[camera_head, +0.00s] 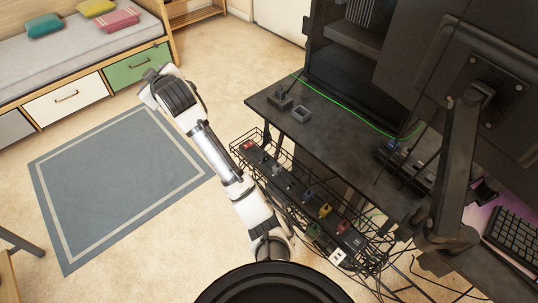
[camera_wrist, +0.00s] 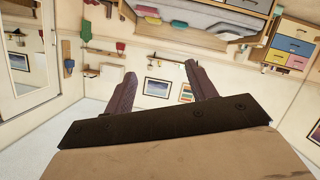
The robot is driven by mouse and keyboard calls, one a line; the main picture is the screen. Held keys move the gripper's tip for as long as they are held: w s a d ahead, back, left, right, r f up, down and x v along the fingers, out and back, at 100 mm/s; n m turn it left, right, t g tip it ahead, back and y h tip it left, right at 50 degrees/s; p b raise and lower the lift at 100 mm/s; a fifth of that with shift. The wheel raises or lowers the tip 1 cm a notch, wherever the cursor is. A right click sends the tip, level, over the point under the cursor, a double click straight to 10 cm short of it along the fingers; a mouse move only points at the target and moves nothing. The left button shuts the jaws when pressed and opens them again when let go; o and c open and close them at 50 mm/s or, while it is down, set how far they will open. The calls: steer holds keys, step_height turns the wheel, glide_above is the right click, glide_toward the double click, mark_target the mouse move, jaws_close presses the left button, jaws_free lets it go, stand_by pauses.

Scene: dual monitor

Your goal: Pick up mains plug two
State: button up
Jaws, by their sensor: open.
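A dark power strip (camera_head: 300,196) lies in a black wire basket (camera_head: 272,205) along the near side of the desk. Several plugs sit along it, some dark, one yellowish plug (camera_head: 325,210), and a white plug (camera_head: 338,256) near its lower end. I cannot tell which is mains plug two. My arm rises to the left of the basket, and its far end is over the floor, well away from the plugs. In the wrist view, my gripper (camera_wrist: 160,72) has its two fingers apart with nothing between them. That view faces the room and shows no plug.
The dark desk (camera_head: 330,135) overhangs beside the basket, with a monitor arm (camera_head: 455,160), a green cable and a keyboard (camera_head: 515,235). A blue-grey rug (camera_head: 115,180) and open floor lie left. A bed with drawers (camera_head: 65,98) stands at the back left.

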steer(key=w+d+f+m+g+h, duration=0.2)
steer(key=w+d+f+g+h, duration=0.25)
steer(key=d+f, duration=0.95)
steer(key=m+g+h, duration=0.2)
steer(key=g+h, duration=0.3)
steer(key=g, duration=0.2)
glide_toward(278, 166)
steer(key=shift+y, duration=0.25)
steer(key=f, duration=0.4)
steer(key=shift+s+d+f+b, duration=0.2)
steer(key=shift+s+d+b, duration=0.05)
steer(key=shift+d+b, duration=0.1)
steer(key=shift+w+a+f+p, duration=0.1)
steer(key=shift+f+p, duration=0.3)
steer(key=shift+f, duration=1.1)
steer(key=shift+w+a+f+p, duration=0.1)
steer(key=shift+f+p, duration=0.25)
steer(key=shift+f, duration=1.2)
steer(key=shift+r, duration=0.1)
steer(key=c, duration=1.1)
